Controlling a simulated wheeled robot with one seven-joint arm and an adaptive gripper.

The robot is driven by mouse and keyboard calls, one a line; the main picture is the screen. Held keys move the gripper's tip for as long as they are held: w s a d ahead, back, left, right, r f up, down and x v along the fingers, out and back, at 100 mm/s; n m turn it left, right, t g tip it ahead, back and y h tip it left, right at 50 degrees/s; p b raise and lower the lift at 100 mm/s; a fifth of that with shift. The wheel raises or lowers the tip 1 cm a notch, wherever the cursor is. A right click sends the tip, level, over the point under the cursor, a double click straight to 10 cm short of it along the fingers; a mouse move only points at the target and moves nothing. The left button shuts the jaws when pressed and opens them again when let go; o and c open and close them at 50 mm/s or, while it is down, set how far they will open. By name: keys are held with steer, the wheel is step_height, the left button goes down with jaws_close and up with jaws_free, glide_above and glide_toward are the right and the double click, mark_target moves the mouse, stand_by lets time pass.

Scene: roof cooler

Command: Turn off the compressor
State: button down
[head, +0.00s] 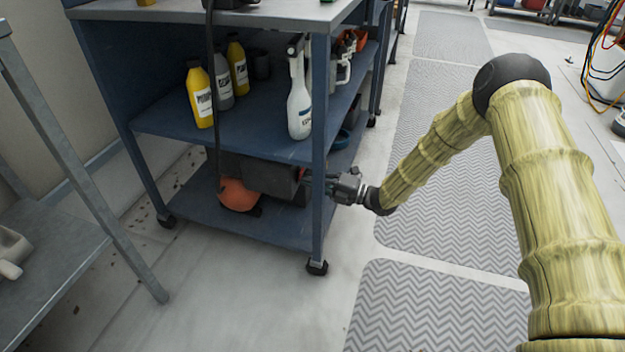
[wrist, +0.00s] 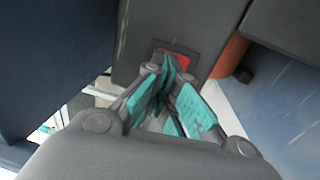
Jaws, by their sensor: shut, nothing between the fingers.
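The compressor (head: 262,175) stands on the bottom shelf of a blue cart, a dark grey body with an orange rounded part (head: 238,194) low at its left. In the wrist view its dark grey wall (wrist: 160,28) fills the upper middle, and a red switch (wrist: 183,63) in a dark frame sits on it. My gripper (head: 340,186) reaches in from the right beside the cart's front post. In the wrist view the teal-padded fingers (wrist: 168,80) are shut and empty, their tips right at the switch and covering part of it. Whether they touch it I cannot tell.
The blue cart's post (head: 319,150) stands close by my gripper. Bottles, including a white spray bottle (head: 299,100), stand on the middle shelf (head: 250,140) above. A grey metal table (head: 50,260) is at the left. The floor with grey mats (head: 440,300) is clear at the right.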

steer(key=shift+r, duration=0.1)
steer(key=h+p, duration=0.1)
steer(key=p, duration=0.1)
steer(key=shift+w+a+r+p, duration=0.1)
steer(key=shift+a+r+p, duration=0.2)
steer(key=shift+a+r, duration=0.1)
steer(key=shift+f, duration=0.3)
steer(key=shift+d, duration=0.1)
steer(key=r+p+v, duration=0.2)
steer(key=p+v, duration=0.3)
steer(key=v, duration=0.9)
steer(key=shift+w, duration=0.1)
